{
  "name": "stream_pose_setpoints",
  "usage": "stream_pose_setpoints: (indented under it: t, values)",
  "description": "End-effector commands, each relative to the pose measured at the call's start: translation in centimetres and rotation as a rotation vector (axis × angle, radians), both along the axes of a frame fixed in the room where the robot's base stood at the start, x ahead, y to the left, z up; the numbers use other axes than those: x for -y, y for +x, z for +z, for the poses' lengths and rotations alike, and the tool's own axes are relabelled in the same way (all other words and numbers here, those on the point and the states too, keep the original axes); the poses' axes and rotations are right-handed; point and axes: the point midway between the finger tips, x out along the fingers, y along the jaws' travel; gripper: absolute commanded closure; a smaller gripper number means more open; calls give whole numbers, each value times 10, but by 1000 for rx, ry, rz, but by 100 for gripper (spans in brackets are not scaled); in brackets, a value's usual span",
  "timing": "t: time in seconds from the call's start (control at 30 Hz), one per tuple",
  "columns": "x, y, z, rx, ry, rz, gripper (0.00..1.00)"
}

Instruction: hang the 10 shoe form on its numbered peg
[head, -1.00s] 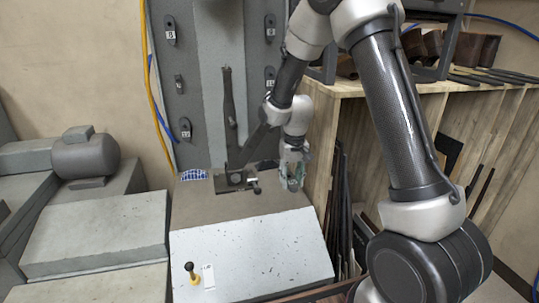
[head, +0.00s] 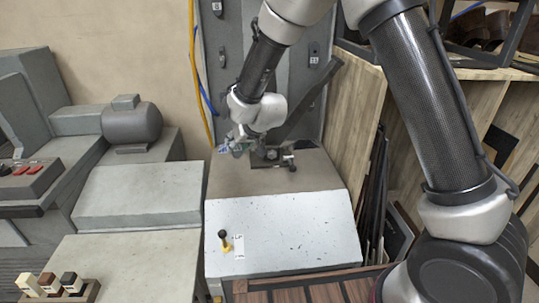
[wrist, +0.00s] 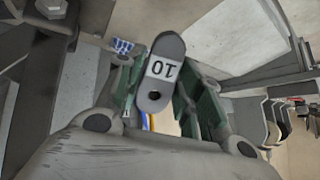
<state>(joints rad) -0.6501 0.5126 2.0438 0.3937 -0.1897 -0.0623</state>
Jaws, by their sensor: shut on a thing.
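The shoe form (wrist: 158,82) is a flat grey oval with a white label reading 10, upside down in the wrist view, and a dark hole near one end. My gripper (wrist: 160,75) is shut on it, with green finger pads on either side. In the head view my gripper (head: 236,146) is in front of the lower grey panel, and the form cannot be made out there. Dark numbered plates are on the panel, one at the right (head: 314,55) and one at the left (head: 222,57). Their numbers are too small to read surely, and the numbered peg cannot be singled out.
A dark lever mechanism (head: 272,157) stands by the panel behind my gripper. A pale sloped block (head: 290,228) with a yellow-and-black knob (head: 224,240) is in front. A wooden shelf (head: 355,105) stands right; a grey motor (head: 132,122) is left. Stamps (head: 70,282) sit lower left.

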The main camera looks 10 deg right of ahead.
Motion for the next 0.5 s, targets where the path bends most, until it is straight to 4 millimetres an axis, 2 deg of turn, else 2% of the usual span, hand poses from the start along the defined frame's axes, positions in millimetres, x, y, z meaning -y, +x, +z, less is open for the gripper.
stream_pose_setpoints:
  t: [0.03,0.1,0.2,0.3,0.4,0.5]
  values:
    - [-23,9,13,42,26,10,100]
    - [-48,21,30,97,61,10,100]
    - [-77,38,59,175,109,-2,100]
    - [-96,55,91,255,151,-32,100]
    - [-100,73,125,338,189,-88,100]
    - [-89,91,158,426,215,-162,100]
